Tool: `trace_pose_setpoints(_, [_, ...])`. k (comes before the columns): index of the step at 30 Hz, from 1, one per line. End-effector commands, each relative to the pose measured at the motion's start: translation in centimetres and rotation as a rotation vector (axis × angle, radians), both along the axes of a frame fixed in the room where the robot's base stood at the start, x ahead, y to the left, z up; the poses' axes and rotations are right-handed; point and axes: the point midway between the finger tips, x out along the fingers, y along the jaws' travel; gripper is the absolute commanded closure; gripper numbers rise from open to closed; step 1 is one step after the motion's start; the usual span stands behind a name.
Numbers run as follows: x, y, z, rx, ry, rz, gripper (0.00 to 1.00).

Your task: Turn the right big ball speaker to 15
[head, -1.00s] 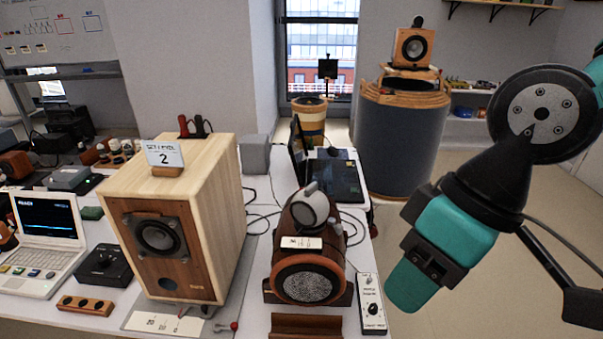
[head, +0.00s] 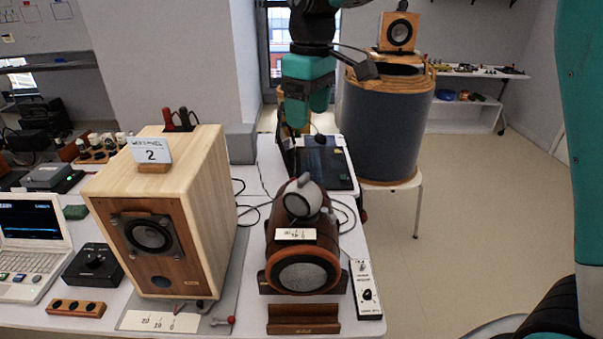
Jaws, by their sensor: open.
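The right speaker is a dark brown barrel-shaped cabinet (head: 272,247) with a round mesh front, lying on the table in a wooden cradle. A grey and white ball (head: 303,200) sits on top of it, with a small knob-like piece on its upper side. A pale label (head: 295,234) is on the cabinet below the ball; its marks are too small to read. My gripper (head: 308,115), teal and black, is open above and behind the ball, apart from it, over the far part of the table. No held thing shows between the jaws.
A large wooden box speaker (head: 210,190) with a card reading 2 stands to the left. A white control strip (head: 365,289) lies right of the barrel. A blue drum (head: 385,130) stands beyond.

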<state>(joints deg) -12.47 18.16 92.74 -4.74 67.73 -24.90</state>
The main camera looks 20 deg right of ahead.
Motion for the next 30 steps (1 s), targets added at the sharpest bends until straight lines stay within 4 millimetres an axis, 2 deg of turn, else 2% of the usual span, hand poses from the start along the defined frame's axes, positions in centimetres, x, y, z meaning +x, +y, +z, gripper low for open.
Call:
trace_pose_setpoints(1, [1.7,-0.2,0.0,-0.013,0.006,0.000,0.28])
trace_pose_setpoints(4, [3.5,-0.5,0.1,-0.029,0.013,0.002,0.28])
trace_pose_setpoints(8, [4.4,-0.7,-0.3,-0.036,0.020,0.003,0.28])
trace_pose_setpoints(11, [4.4,-0.7,-1.4,-0.037,0.020,0.004,0.28])
trace_pose_setpoints(24, [4.3,-0.7,-10.9,-0.037,0.022,0.004,0.28])
trace_pose_setpoints(30, [4.2,-0.7,-14.7,-0.036,0.020,0.004,0.28])
